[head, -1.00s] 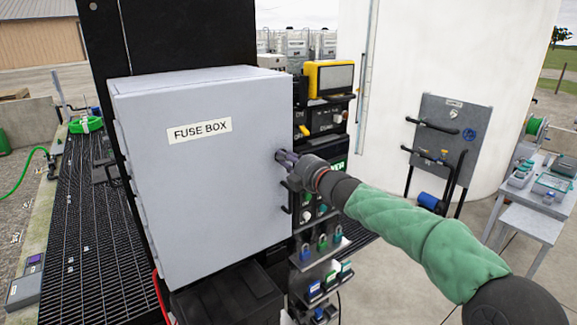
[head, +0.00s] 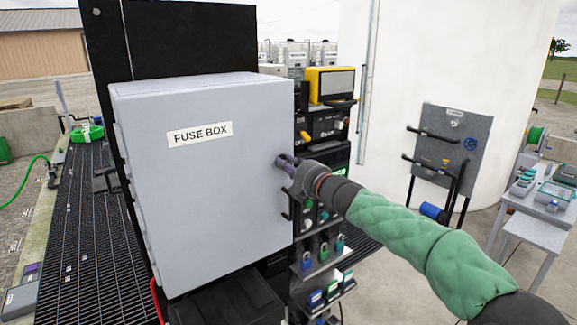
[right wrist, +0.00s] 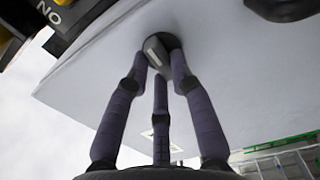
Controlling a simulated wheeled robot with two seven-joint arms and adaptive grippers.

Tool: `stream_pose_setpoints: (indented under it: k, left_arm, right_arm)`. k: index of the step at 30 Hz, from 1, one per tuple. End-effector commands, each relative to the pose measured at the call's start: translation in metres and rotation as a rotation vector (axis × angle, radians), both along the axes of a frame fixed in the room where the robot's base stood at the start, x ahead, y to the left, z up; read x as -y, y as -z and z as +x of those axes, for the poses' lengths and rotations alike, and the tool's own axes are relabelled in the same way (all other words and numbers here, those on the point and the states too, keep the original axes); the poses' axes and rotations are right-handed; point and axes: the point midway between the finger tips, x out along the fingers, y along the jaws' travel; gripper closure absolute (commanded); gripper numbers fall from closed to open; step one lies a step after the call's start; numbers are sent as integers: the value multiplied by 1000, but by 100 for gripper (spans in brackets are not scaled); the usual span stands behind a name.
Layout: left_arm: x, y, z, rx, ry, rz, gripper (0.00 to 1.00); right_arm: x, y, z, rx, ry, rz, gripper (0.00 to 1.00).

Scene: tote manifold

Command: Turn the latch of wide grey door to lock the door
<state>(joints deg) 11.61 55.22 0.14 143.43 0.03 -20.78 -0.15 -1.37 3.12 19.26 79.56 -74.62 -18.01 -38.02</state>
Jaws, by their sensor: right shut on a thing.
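The wide grey door labelled FUSE BOX (head: 205,205) is closed, its face flush on the box. The latch is a small dark round knob near the door's right edge; it shows in the right wrist view (right wrist: 158,46). In the head view my gripper mostly hides it. My right gripper (head: 282,161) reaches in from the right and is shut on the latch. In the right wrist view its fingers (right wrist: 160,62) close around the knob, which has a pale grey bar on its face. My left gripper is not in view.
A black handle (head: 287,208) sits on the door's right edge below the latch. Right of the box are equipment with a yellow-framed unit (head: 331,84) and padlocks on a rack (head: 322,252). A grey panel (head: 450,150) and a table (head: 545,205) stand farther right.

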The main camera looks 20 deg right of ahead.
Motion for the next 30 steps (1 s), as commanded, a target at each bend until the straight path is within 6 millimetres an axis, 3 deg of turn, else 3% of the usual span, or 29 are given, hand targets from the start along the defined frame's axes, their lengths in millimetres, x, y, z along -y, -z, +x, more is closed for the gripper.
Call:
stream_pose_setpoints:
  k: [4, 5, 6, 7, 20, 30]
  left_arm:
    - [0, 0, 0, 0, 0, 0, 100]
    - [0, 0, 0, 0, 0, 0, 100]
    - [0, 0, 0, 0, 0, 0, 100]
    - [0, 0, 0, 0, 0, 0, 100]
    - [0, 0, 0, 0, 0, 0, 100]
    - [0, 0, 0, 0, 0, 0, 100]
  right_arm:
    - [0, 1, 0, -1, -1, -4, 100]
    - [0, 1, 0, -1, -1, -4, 68]
    - [0, 2, 0, -2, -1, -4, 57]
    - [0, 2, 0, -2, -1, -4, 52]
    - [2, 0, -5, 0, 0, -1, 52]
    - [20, 0, -52, 0, 2, -1, 52]
